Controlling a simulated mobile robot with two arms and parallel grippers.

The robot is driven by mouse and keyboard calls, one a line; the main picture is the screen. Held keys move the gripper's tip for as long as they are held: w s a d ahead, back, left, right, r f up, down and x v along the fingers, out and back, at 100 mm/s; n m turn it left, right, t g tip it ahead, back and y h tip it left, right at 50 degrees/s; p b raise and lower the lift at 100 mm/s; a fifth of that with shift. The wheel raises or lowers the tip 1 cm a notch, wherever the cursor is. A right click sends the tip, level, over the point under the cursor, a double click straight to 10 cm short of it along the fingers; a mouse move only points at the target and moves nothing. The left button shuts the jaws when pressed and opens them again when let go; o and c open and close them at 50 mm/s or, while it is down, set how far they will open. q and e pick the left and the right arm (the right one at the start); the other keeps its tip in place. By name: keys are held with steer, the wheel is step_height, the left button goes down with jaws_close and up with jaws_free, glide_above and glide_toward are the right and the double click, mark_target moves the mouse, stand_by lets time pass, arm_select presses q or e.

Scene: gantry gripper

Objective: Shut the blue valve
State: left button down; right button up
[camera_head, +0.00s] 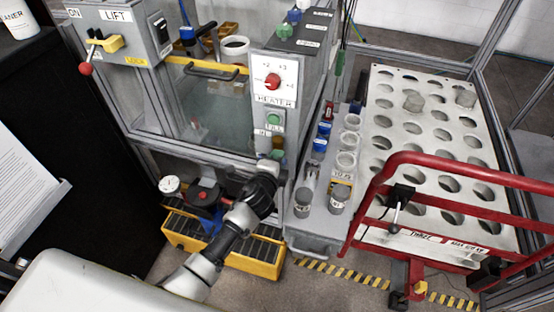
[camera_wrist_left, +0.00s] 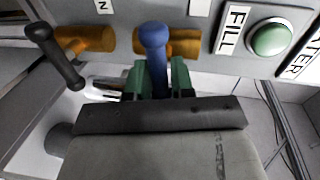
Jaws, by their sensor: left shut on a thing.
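The blue valve (camera_wrist_left: 153,40) shows in the left wrist view as a blue handle with a rounded top. It is mounted on a brass fitting (camera_wrist_left: 185,43) under the grey panel. My left gripper (camera_wrist_left: 158,82) is shut on the lower part of this handle, with one green finger on each side. In the head view my left gripper (camera_head: 276,156) is up against the lower front of the heater panel, and the blue handle cannot be made out there. My right gripper is not in view.
A black-handled valve (camera_wrist_left: 55,55) on another brass fitting is left of the blue one. A green FILL button (camera_wrist_left: 270,38) is to the right. In the head view a yellow-edged tray (camera_head: 240,262) lies below my arm, and a red-railed cart (camera_head: 400,160) stands right.

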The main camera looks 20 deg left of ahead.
arm_select(q)
steer(key=shift+f+m, duration=0.15)
steer(key=shift+m, duration=0.25)
steer(key=c, duration=1.1)
jaws_free()
steer(key=s, duration=0.3)
steer(key=s+r, duration=0.1)
steer(key=s, duration=0.3)
steer(key=s+r, duration=0.1)
steer(key=s, duration=0.2)
steer(key=shift+s+a+r, duration=0.1)
steer(key=shift+s, duration=0.25)
